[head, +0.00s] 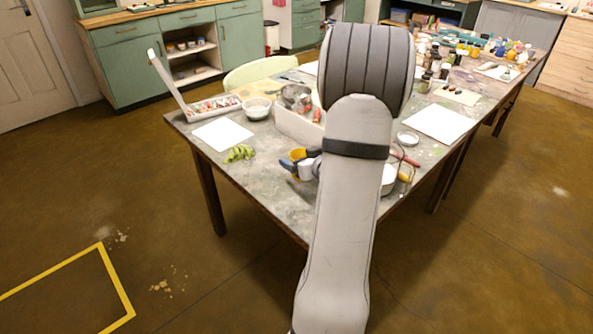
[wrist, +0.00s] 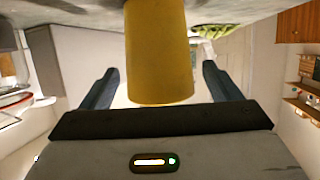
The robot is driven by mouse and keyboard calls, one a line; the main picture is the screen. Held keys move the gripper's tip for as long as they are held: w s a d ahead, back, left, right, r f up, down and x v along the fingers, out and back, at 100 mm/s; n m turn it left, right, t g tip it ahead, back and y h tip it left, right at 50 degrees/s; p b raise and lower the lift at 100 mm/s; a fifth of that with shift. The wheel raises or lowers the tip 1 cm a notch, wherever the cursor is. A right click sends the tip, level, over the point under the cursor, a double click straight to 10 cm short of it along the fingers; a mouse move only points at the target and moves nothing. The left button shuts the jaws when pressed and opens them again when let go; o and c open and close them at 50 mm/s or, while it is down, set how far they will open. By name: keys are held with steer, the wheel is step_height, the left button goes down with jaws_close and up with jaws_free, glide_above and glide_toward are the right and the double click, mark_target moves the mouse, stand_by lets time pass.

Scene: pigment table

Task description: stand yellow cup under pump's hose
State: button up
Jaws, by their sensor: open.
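The yellow cup (wrist: 160,55) stands large in the middle of the wrist view, which shows the table at its top. My gripper (wrist: 158,75) is open, with one dark blue finger on each side of the cup. Gaps show between the cup and both fingers. In the head view the cup (head: 297,154) is a small yellow patch by the blue fingers, left of my forearm. I cannot make out the pump or its hose for certain; my arm hides the table's middle.
The grey table (head: 262,200) holds a white sheet (head: 222,134), a green leafy thing (head: 240,153), a white bowl (head: 257,108) and a white box (head: 290,125). Right of my arm are a larger sheet (head: 438,123) and a small dish (head: 408,138). The near left corner has bare room.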

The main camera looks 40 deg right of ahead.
steer(key=shift+w, duration=0.1)
steer(key=c, duration=1.1)
